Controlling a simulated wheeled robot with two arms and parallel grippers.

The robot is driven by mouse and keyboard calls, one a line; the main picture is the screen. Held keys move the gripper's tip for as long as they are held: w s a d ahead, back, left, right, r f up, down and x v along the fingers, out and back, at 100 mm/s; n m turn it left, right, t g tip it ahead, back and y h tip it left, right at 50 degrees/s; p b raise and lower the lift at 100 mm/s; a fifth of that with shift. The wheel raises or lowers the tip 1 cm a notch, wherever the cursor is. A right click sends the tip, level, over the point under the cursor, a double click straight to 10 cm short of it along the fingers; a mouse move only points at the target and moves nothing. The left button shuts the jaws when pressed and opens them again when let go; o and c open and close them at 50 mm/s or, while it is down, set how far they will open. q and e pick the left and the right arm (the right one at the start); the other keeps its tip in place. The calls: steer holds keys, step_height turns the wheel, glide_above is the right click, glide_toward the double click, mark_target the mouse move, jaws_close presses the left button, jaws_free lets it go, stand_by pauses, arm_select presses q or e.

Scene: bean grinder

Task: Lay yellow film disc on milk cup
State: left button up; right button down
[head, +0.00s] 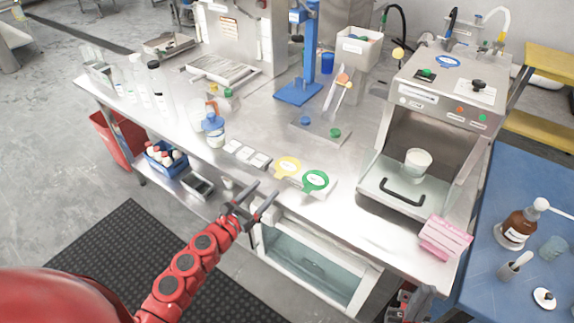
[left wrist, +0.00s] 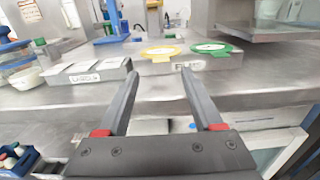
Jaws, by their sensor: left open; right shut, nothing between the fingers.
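The yellow film disc (head: 287,165) lies flat on a light block at the table's front edge, left of a green disc (head: 315,180). In the left wrist view the yellow disc (left wrist: 160,52) is ahead, between and beyond the fingertips. My left gripper (head: 266,190) is open and empty, just in front of the block and apart from the disc; it also shows in the left wrist view (left wrist: 160,73). A white cup (head: 418,162), perhaps the milk cup, stands upright inside the metal machine at right. The fingers of my right gripper do not show.
Light labelled blocks (head: 246,154) lie left of the discs. A blue-capped bottle (head: 213,130) stands further left. The machine (head: 440,90) has a black front handle (head: 402,193). A pink box (head: 445,238) sits at the front right edge. The steel tabletop behind the discs is partly clear.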

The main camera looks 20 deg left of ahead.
mark_target(275, 188)
arm_select(q)
steer(key=p+x, duration=0.1)
steer(key=x, duration=0.1)
steer(key=p+x, duration=0.1)
steer(key=x, duration=0.2)
steer(key=shift+r, duration=0.25)
steer(key=shift+w+d+f, duration=0.15)
steer(key=shift+w, duration=0.1)
jaws_close()
